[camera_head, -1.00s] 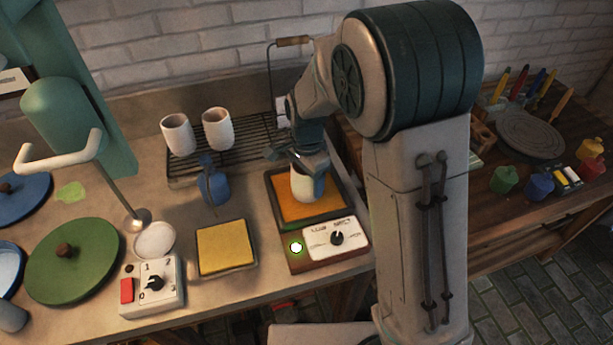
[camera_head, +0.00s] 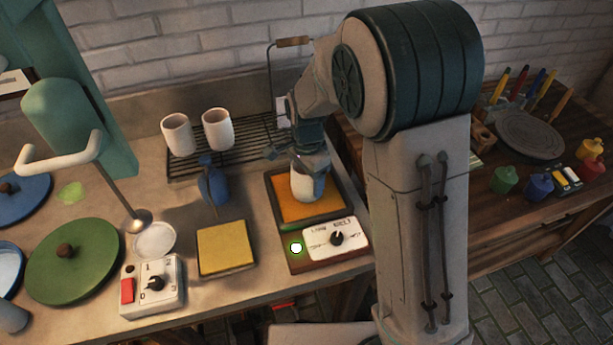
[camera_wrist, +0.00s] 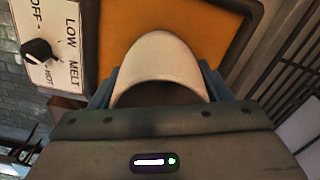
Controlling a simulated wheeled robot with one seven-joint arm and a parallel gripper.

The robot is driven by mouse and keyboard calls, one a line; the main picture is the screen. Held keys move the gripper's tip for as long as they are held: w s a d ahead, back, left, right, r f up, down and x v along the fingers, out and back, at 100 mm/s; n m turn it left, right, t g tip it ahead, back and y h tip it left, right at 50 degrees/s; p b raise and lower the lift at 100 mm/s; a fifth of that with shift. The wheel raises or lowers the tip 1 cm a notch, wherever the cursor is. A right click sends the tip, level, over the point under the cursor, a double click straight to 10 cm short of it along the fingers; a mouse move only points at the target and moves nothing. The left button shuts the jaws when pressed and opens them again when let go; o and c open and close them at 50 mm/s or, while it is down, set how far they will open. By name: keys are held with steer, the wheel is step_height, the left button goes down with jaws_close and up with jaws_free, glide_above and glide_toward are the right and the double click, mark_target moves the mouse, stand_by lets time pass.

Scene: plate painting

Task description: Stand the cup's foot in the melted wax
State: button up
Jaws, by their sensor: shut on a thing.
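A white cup (camera_head: 307,187) is upright over the orange wax (camera_head: 322,212) in the square pan of the wax heater. My gripper (camera_head: 311,160) is shut on the cup from above and hides its upper part. In the wrist view the cup (camera_wrist: 161,62) sits between my fingers, with the orange wax (camera_wrist: 195,22) beyond it. I cannot tell whether the foot touches the wax.
Two white cups (camera_head: 177,134) stand on the black wire rack (camera_head: 255,146) behind. A blue bulb bottle (camera_head: 213,187) and a yellow sponge block (camera_head: 226,247) are left of the heater. A control box (camera_head: 152,287) is near the front edge. Paint pots (camera_head: 538,187) stand on the right table.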

steer(key=shift+r+p, duration=1.7)
steer(key=shift+r, duration=0.7)
steer(key=shift+r, duration=0.1)
step_height(320, 180, up, 4)
steer(key=p, duration=0.3)
